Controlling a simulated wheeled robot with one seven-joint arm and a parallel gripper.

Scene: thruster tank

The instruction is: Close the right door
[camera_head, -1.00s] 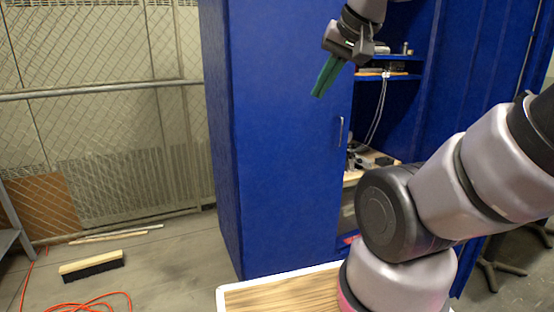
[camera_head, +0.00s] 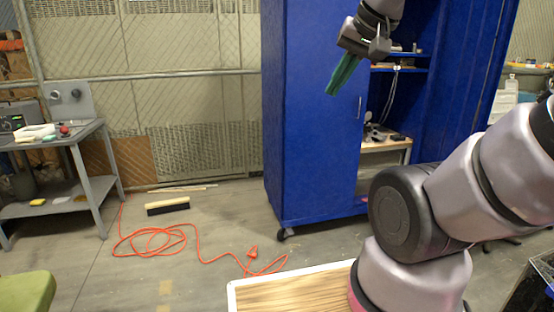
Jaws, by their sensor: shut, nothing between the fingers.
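A tall blue cabinet (camera_head: 281,150) stands right of centre. Its left door (camera_head: 325,150) looks shut, with a silver handle (camera_head: 360,107) near its edge. The right door (camera_head: 462,80) stands open, swung out to the right, and its lower part is hidden behind my arm. Shelves with small items and cables show in the opening between the doors. My gripper (camera_head: 335,88), with green fingers, is shut and empty. It points down and left in front of the left door's upper part, to the left of the right door. I cannot tell whether it touches the cabinet.
A grey workbench (camera_head: 90,135) stands at the far left. An orange cord (camera_head: 150,240) and a broom head (camera_head: 167,207) lie on the floor, with free floor around them. My wooden-topped base is at the bottom. A green seat (camera_head: 25,292) is at lower left.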

